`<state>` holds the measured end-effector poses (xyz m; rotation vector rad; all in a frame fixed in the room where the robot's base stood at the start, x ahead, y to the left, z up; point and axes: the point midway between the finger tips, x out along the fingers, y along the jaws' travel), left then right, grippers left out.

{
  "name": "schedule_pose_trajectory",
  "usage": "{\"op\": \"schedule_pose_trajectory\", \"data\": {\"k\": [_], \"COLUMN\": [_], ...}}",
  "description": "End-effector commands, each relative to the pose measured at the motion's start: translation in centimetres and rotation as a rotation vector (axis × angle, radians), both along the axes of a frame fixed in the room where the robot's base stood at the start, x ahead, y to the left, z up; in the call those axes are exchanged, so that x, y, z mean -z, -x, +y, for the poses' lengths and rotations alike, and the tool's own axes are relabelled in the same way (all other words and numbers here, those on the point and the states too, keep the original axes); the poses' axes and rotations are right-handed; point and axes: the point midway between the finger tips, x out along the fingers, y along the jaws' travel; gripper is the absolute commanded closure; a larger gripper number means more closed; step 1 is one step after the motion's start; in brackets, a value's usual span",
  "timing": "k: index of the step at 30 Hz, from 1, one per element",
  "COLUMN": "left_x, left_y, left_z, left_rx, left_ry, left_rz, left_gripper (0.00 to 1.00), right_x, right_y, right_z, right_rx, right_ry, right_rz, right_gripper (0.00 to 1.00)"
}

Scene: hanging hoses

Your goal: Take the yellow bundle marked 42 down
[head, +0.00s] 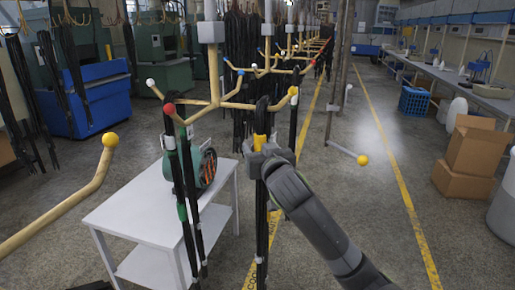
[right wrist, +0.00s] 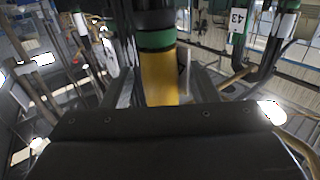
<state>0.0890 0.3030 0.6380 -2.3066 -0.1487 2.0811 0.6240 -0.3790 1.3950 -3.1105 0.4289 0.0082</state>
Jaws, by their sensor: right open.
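The yellow bundle is a set of long black hoses with a yellow band (head: 260,142), hanging from a branch of the wooden rack (head: 222,102). In the right wrist view its yellow band (right wrist: 160,78) fills the middle, with a green band above. A pale tag on it is edge-on and I cannot read its number. My right gripper (head: 262,160) is at the bundle just below the yellow band, its jaws open with a finger on either side. Whether the fingers touch the hoses, I cannot tell. My left gripper is not in view.
Two black bundles (head: 184,185) hang close on the left. A bundle tagged 43 (right wrist: 237,20) hangs nearby in the right wrist view. A white table (head: 130,205) stands behind. A yellow-tipped arm (head: 85,190) juts in at left. The aisle at right is free.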

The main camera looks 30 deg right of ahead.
Motion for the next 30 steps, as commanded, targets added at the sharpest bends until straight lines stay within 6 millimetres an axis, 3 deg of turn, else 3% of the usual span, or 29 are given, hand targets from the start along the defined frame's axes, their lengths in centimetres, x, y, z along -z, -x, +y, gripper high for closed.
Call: {"op": "schedule_pose_trajectory", "data": {"k": [11,21,24,29,30], "left_x": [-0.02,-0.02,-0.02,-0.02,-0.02], "left_y": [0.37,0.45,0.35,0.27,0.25], "left_z": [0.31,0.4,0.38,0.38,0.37], "left_rx": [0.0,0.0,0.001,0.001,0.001], "left_ry": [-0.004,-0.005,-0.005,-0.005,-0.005], "left_rz": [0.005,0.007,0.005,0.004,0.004], "left_gripper": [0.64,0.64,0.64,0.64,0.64], "right_x": [0.01,0.03,0.05,0.06,0.05], "right_y": [0.17,0.16,0.15,0.15,0.16], "right_z": [0.01,0.0,0.0,0.0,0.0], "right_rx": [0.001,0.001,0.001,0.001,0.001], "right_ry": [0.0,0.0,0.0,-0.001,0.0], "right_rz": [0.0,0.001,0.001,0.002,0.001], "right_gripper": [0.46,0.91,1.0,1.0,0.73]}}
